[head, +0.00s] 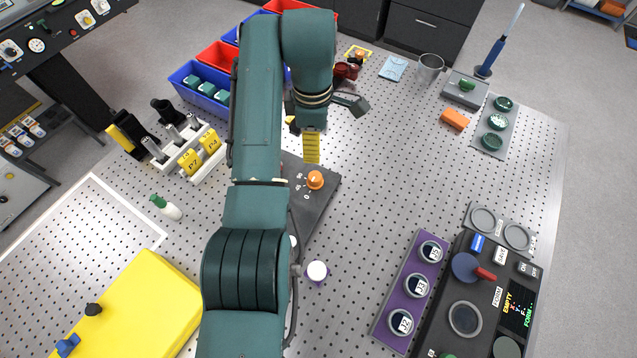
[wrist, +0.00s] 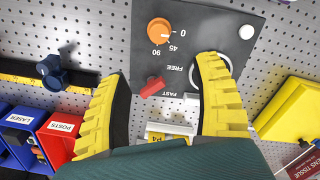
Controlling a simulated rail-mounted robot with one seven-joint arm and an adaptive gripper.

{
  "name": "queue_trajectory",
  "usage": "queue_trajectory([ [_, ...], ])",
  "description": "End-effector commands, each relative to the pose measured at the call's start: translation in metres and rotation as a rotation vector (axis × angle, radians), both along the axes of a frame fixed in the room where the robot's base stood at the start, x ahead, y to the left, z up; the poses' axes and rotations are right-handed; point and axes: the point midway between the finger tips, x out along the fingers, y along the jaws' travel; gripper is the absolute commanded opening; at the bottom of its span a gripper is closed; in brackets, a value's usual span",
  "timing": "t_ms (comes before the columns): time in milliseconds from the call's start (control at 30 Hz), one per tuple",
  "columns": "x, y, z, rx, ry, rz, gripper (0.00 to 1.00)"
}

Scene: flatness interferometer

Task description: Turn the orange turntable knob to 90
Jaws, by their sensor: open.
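The orange turntable knob (head: 315,179) sits on a dark panel (head: 322,202) on the perforated table in the head view. In the wrist view the knob (wrist: 159,30) is at the top, with 0, 45 and 90 printed around it. A short white mark at its right side seems to line up with 0. My gripper (head: 312,150) is over the panel near the knob in the head view. In the wrist view its yellow ribbed fingers (wrist: 165,72) are wide apart and empty, with the knob beyond the fingertips. I see no contact with it.
A red lever (wrist: 152,87) by FREE and FAST and a white button (wrist: 246,32) share the panel. A white rack with yellow blocks (head: 189,162) stands left. A purple tray (head: 392,318) and black console (head: 468,345) are right.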

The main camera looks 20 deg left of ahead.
Motion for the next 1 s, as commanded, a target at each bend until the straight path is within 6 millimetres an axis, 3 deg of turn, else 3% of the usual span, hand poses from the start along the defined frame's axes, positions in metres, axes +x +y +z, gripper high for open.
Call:
queue_trajectory([
  [167, 0.000, -0.001, -0.031, -0.001, 0.002, -0.002, 0.66],
  [600, -0.001, -0.001, -0.134, 0.000, 0.001, -0.003, 0.66],
  [800, 0.000, -0.001, -0.155, 0.001, -0.003, -0.003, 0.66],
  [1000, 0.000, -0.001, -0.157, 0.001, -0.003, -0.003, 0.66],
])
